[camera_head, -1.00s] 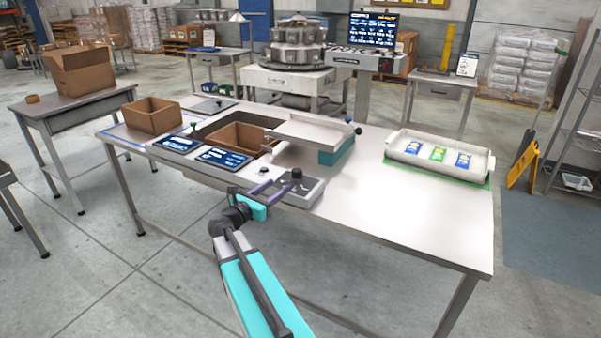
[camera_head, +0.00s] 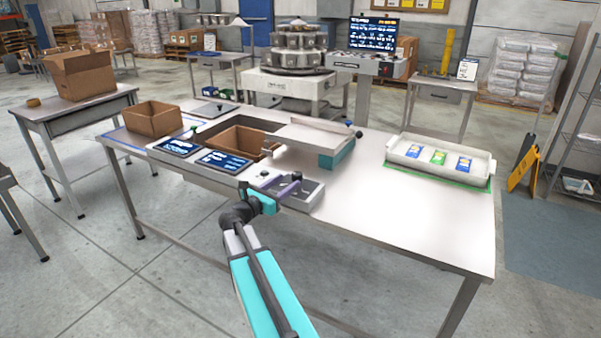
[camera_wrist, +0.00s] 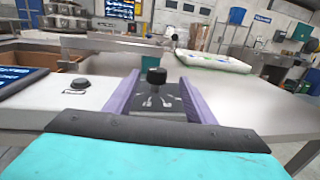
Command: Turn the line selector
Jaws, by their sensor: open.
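The line selector (camera_wrist: 156,77) is a black knob standing up from a dark plate with white markings (camera_wrist: 158,103) in the wrist view. A black round button (camera_wrist: 80,84) is left of the selector.
Two dark screens (camera_head: 222,161) lie left of the box. Behind is a brown carton (camera_head: 236,137) in a table opening and a tilted chute (camera_head: 315,135). A white tray (camera_head: 441,171) with several packets stands right. The table's front right is clear.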

